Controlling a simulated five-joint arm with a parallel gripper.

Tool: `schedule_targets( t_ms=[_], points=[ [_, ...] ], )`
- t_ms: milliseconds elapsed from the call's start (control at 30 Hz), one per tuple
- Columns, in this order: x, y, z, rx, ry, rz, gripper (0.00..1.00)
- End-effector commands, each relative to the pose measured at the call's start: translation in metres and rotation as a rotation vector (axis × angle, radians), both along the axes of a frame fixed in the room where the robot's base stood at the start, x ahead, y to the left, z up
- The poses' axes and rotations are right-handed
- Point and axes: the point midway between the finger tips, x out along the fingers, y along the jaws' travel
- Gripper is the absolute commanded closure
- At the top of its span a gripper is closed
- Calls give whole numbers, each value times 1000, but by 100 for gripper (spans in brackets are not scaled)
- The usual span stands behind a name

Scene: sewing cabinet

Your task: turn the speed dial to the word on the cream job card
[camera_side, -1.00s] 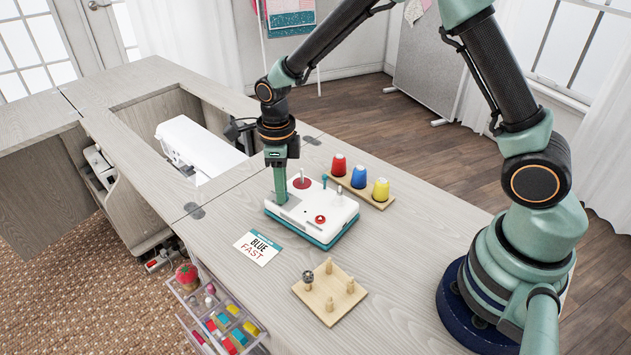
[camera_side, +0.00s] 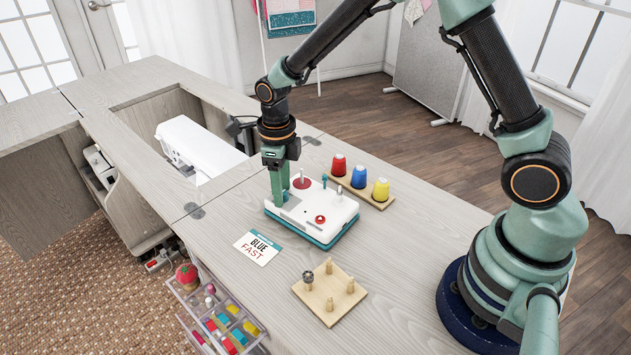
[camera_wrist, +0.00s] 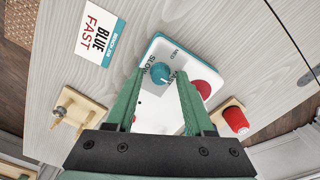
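The cream job card (camera_side: 257,247) lies flat on the table with a teal top band and reads BLUE and FAST; it also shows in the wrist view (camera_wrist: 96,36). The white machine box with a teal base (camera_side: 337,218) stands beside it. In the wrist view the teal speed dial (camera_wrist: 161,73) sits on the box with SLOW, MED and FAST printed around it. A small pale mark shows on the dial, at its lower right. My gripper (camera_side: 280,200) points down over the box, fingers open on either side of the dial. Contact with the dial cannot be told.
Red, blue and yellow spools (camera_side: 358,177) stand on a board behind. A pegged wooden board (camera_side: 330,298) lies in front. Bare table surrounds the card.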

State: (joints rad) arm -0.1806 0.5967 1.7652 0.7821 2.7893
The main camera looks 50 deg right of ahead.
Motion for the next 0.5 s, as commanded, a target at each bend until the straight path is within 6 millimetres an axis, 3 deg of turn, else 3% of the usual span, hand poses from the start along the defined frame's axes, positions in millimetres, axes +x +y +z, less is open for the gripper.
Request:
schedule_targets(
  t_ms=[333, 500],
  points=[
    [1, 0, 2, 0, -2, 1, 42],
    [2, 0, 19, 1, -6, 1, 42]
  ],
)
